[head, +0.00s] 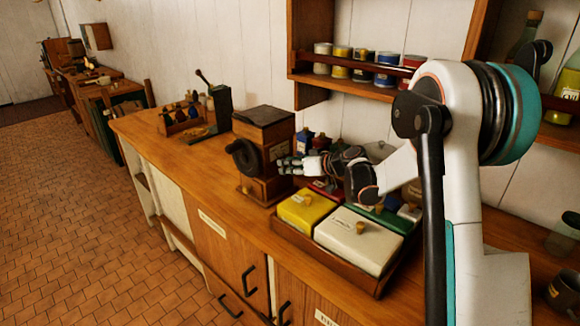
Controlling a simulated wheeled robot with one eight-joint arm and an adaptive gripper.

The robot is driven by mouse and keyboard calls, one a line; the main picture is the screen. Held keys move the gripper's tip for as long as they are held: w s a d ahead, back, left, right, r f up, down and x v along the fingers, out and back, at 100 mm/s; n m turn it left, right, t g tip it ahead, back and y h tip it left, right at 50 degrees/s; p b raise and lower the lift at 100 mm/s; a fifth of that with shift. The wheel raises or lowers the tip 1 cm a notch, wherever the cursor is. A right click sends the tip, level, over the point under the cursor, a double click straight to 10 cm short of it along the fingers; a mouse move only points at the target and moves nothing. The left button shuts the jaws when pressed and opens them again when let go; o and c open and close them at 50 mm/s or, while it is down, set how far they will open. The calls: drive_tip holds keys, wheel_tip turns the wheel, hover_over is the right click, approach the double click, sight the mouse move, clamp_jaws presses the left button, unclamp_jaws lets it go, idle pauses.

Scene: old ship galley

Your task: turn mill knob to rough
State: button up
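The mill (264,150) is a dark wooden box with a metal front plate and a lighter drawer base, upright on the wooden counter. A black round knob (244,157) is on its left side. A plate with small markings shows on the face toward me, too small to read. My gripper (284,165) is just right of the mill, fingertips pointing left toward it. Whether it touches the mill, and whether its fingers are open or shut, I cannot tell. It is apart from the black knob, with the mill's front corner between them.
A wooden tray (342,270) with a yellow box (301,212) and a white box (358,240) stands below my arm. Small bottles (320,142) stand behind my gripper. A lever press (220,108) and a bottle rack (182,117) are farther left. The counter's front strip (180,155) is clear.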

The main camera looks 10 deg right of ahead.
drive_tip(key=shift+m+g+y, duration=0.4)
drive_tip(key=shift+m+y, duration=0.3)
drive_tip(key=shift+m, duration=0.3)
drive_tip(key=o, duration=1)
drive_tip(key=shift+d, duration=0.1)
drive_tip(key=shift+o, duration=0.2)
drive_tip(key=v, duration=1.2)
